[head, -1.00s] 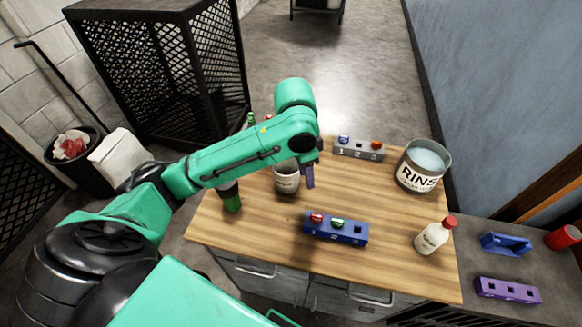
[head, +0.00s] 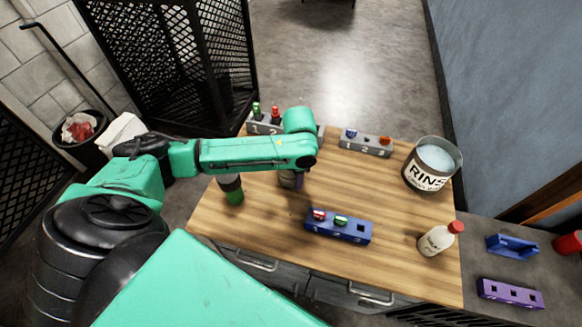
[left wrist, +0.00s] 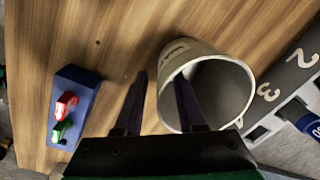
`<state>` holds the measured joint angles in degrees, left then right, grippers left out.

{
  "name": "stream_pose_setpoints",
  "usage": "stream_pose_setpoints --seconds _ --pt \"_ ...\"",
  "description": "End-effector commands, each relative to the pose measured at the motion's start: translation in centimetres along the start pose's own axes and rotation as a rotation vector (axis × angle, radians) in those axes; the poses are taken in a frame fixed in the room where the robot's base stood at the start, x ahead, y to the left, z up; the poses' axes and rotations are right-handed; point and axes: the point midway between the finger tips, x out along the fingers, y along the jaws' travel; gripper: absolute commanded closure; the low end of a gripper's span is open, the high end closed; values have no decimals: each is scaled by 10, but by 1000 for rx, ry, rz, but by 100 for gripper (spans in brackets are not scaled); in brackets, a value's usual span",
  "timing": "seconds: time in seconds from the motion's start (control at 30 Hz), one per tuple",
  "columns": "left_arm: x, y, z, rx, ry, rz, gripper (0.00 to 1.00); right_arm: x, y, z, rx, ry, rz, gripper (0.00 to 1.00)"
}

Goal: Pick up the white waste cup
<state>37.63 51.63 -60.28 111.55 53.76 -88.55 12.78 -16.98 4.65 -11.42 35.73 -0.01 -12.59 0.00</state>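The white waste cup (head: 286,182) stands on the wooden table in the head view, largely hidden behind my left arm and gripper (head: 298,183). In the left wrist view the cup (left wrist: 232,90) shows its open, empty-looking mouth and pale rim. My left gripper (left wrist: 161,77) is open there. Its right finger overlaps the cup's mouth and near wall, and its left finger is outside over bare wood. I cannot tell whether either finger touches the cup. My right gripper is not in view.
A blue block holder (head: 338,226) with red and green pieces is in front of the cup. A grey numbered holder (head: 366,143) is behind it. A dark green-based bottle (head: 232,190) stands left. The rinse bucket (head: 431,165) and white red-capped bottle (head: 440,240) stand right.

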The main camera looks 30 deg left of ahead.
Motion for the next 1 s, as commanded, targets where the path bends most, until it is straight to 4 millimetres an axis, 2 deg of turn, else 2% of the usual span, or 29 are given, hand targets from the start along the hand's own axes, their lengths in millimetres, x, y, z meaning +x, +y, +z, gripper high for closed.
stream_pose_setpoints --seconds 0.17,0.2,0.3,1.0 --pt "2 0 0 1 1 0 61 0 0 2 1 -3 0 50" --pt "2 0 0 1 1 0 65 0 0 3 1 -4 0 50" --pt "2 0 0 1 1 0 100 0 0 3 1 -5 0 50" --pt "2 0 0 0 1 -1 100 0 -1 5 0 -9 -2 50"
